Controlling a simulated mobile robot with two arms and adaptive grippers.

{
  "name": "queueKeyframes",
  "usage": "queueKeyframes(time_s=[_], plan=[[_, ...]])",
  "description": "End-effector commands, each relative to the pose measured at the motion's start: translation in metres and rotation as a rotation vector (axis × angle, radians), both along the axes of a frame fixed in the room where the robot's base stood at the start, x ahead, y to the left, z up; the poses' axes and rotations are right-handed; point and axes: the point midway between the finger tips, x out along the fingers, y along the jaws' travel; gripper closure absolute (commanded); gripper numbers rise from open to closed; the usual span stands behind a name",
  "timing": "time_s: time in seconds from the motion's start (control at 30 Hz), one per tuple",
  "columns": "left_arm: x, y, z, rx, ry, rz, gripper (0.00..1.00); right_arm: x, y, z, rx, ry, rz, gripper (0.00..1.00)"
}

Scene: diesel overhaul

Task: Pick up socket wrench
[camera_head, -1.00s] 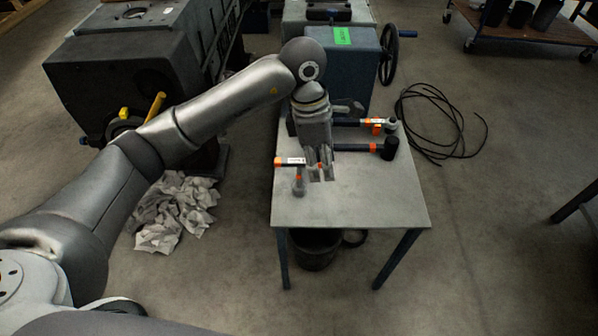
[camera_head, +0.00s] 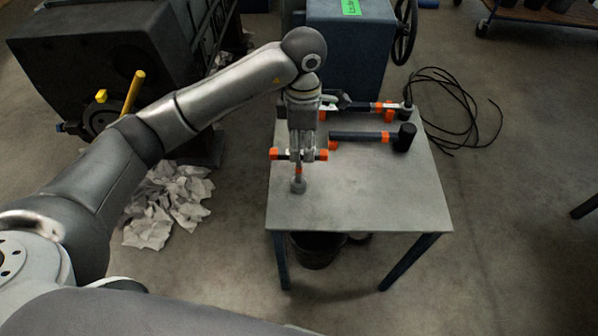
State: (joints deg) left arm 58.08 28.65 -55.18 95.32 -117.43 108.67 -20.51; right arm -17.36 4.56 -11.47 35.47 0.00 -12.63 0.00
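A T-shaped tool with a dark crossbar and orange ends stands at the left front of the table (camera_head: 375,200); I take it for the socket wrench (camera_head: 298,186). Its grey socket end is at the bottom, at the tabletop. My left gripper (camera_head: 300,159) points straight down over it, with its fingers at the middle of the crossbar. The fingers hide part of the bar and shaft. Whether they are shut on it is too small to tell. My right gripper is not in view.
A black-headed mallet (camera_head: 404,137) lies right of the gripper. Behind it lies another tool with orange parts (camera_head: 388,107). A blue machine (camera_head: 350,50) stands behind the table. Black cable (camera_head: 455,110) and crumpled paper (camera_head: 165,205) lie on the floor. The table's front right is clear.

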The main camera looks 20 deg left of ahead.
Motion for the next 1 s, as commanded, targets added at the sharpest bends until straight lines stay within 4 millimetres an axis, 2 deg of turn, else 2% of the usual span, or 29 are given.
queueKeyframes(time_s=[0.1,0.33,0.6,0.9,1.0], plan=[[0.000,0.000,-0.016,-0.002,0.002,0.001,0.62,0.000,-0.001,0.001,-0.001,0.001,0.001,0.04],[-0.001,0.002,-0.034,-0.001,0.003,0.002,0.62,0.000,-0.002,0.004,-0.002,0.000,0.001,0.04],[-0.001,0.008,-0.071,-0.002,0.000,0.000,0.62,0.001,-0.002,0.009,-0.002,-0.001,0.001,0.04],[0.000,0.008,-0.077,-0.002,-0.002,0.000,0.62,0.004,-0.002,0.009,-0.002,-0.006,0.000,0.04],[0.000,0.008,-0.077,-0.002,-0.002,0.000,0.74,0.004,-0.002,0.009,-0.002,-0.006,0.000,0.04]])
